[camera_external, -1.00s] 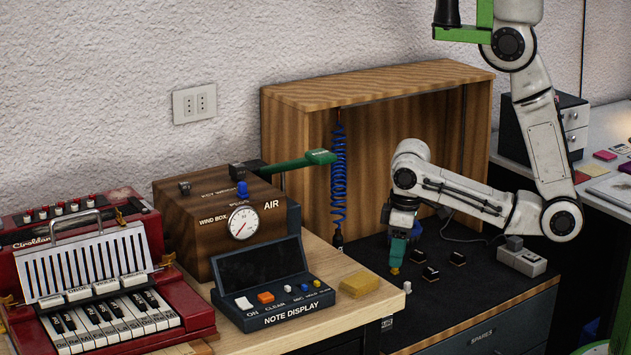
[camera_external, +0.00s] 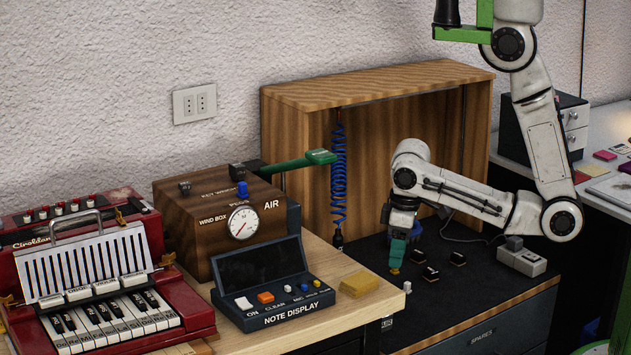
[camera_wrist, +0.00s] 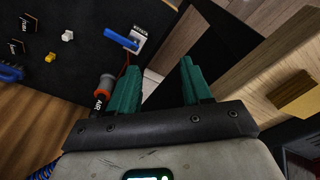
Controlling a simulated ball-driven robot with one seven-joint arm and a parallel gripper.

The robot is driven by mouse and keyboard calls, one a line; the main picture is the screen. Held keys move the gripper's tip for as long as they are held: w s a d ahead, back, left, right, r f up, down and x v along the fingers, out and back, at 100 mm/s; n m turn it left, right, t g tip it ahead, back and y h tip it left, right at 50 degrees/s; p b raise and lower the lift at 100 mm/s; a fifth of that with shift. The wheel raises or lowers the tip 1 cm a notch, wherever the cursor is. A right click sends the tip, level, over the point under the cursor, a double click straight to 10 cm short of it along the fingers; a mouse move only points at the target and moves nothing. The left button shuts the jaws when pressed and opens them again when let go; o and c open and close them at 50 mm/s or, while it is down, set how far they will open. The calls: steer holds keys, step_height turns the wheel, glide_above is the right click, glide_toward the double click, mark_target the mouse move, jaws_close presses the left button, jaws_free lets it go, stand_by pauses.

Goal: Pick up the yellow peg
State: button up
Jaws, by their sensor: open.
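A small yellow peg (camera_wrist: 50,57) shows at the left of the wrist view, on the dark surface. It sits apart from my gripper (camera_wrist: 162,75), whose two green fingers are spread with nothing between them. In the external view my gripper (camera_external: 398,256) points down over the dark worktop. A small yellow-orange patch (camera_external: 395,271) shows right at its fingertips there; I cannot tell from that view whether they touch it.
A white peg (camera_wrist: 67,35) and black labelled blocks (camera_wrist: 17,46) stand near the yellow peg. An air nozzle (camera_wrist: 106,83) lies close beside one finger in the wrist view. The wooden table with a yellow block (camera_external: 359,284) is left of my gripper. A wooden cabinet (camera_external: 380,85) stands behind.

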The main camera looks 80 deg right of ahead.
steer(key=w+d+f+m+h+b, duration=0.1)
steer(key=d+f+m+b, duration=0.1)
steer(key=d, duration=0.8)
steer(key=w+d+f+m+g+h+b, duration=0.1)
steer(key=d+f+m+b, duration=0.15)
steer(key=d, duration=0.75)
steer(key=w+d+f+m+b, duration=0.2)
steer(key=d+m, duration=0.1)
steer(key=d, duration=0.7)
steer(key=d+f+b, duration=0.1)
steer(key=f, duration=0.4)
steer(key=d+f+m+y+b, duration=0.1)
steer(key=d+f+b, duration=0.1)
steer(key=f, duration=0.3)
steer(key=s+d+f+m+y+b, duration=0.1)
steer(key=f+b, duration=0.1)
steer(key=f, duration=0.3)
steer(key=shift+d, duration=0.35)
jaws_close()
